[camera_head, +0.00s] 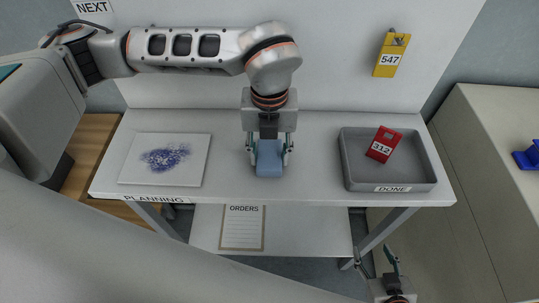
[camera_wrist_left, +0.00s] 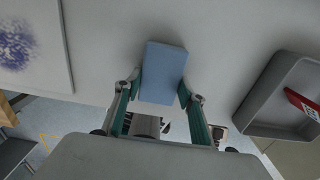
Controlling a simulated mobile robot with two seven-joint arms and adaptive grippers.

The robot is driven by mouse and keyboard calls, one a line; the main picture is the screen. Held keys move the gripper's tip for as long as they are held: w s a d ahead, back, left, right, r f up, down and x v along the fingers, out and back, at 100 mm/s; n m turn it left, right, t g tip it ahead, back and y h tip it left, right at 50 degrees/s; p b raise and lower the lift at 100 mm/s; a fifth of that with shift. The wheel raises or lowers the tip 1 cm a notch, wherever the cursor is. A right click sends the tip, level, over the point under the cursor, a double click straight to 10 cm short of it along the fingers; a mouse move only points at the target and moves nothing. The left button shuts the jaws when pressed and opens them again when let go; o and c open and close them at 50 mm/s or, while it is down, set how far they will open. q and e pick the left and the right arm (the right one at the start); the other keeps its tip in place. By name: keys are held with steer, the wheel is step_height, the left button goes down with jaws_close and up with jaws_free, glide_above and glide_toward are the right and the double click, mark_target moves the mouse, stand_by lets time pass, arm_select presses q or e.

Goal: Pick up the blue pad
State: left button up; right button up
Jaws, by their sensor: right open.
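The blue pad (camera_head: 269,160) is at the middle of the white table, near its front edge. My left gripper (camera_head: 269,151) points down over it, one finger on each side. In the left wrist view the fingertips (camera_wrist_left: 160,84) meet both sides of the blue pad (camera_wrist_left: 163,72), so the gripper looks shut on it. The pad sits slightly turned between the fingers. I cannot tell whether it rests on the table or is just above it. My right gripper (camera_head: 391,268) is open and empty, low at the right, below the table's front edge.
A grey tray (camera_head: 414,188) marked DONE holds a red tag (camera_head: 383,145) numbered 312. A white board (camera_head: 135,170) with a purple scribble lies at the left. A yellow tag (camera_head: 391,56) hangs on the back panel. An ORDERS sheet (camera_head: 242,228) lies on the lower shelf.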

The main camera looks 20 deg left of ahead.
mark_target(269, 155)
arm_select(q)
steer(key=shift+r, duration=0.1)
step_height(269, 155, up, 20)
steer(key=b, duration=0.1)
stand_by(0.6)
steer(key=o, duration=0.3)
steer(key=c, duration=0.3)
